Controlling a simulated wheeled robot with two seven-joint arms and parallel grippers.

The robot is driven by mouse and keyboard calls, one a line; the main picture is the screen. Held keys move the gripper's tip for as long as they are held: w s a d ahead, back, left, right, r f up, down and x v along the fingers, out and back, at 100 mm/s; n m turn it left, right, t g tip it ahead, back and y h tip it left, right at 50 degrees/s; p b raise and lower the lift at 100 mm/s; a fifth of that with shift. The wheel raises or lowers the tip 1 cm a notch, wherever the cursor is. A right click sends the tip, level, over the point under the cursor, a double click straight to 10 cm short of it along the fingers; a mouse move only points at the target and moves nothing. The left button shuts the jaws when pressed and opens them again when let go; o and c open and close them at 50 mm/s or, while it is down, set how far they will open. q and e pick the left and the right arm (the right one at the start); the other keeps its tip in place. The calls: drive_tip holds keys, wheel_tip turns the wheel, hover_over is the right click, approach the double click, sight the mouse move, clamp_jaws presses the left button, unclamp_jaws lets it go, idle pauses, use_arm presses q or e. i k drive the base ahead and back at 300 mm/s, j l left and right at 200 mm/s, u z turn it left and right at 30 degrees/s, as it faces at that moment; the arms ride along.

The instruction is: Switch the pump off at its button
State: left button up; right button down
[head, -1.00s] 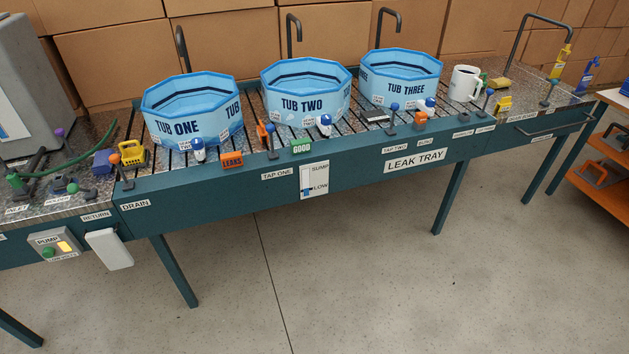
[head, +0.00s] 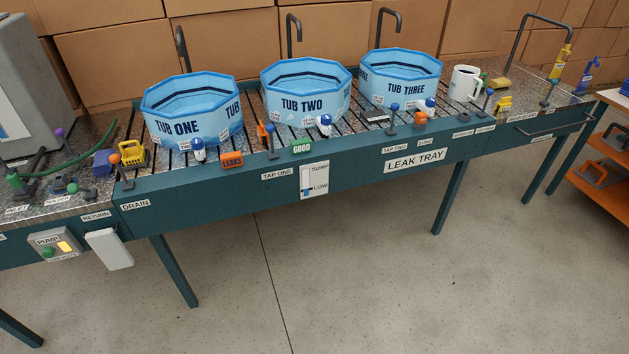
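The pump's switch box (head: 54,245) is fixed to the front of the bench at the lower left, under a PUMP label. It carries a round green button (head: 48,253) and a small rectangular lamp (head: 65,246) that glows yellow. A label below the button is too small to read surely. Neither of my grippers shows in the head view, and nothing touches the button.
A white box (head: 109,249) hangs just right of the switch box. The leak tray (head: 370,176) carries three blue tubs, small tags and upright levers. A grey tank (head: 30,90) stands at the left. The floor in front is clear.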

sight(48, 252)
drive_tip(key=u, duration=1.7)
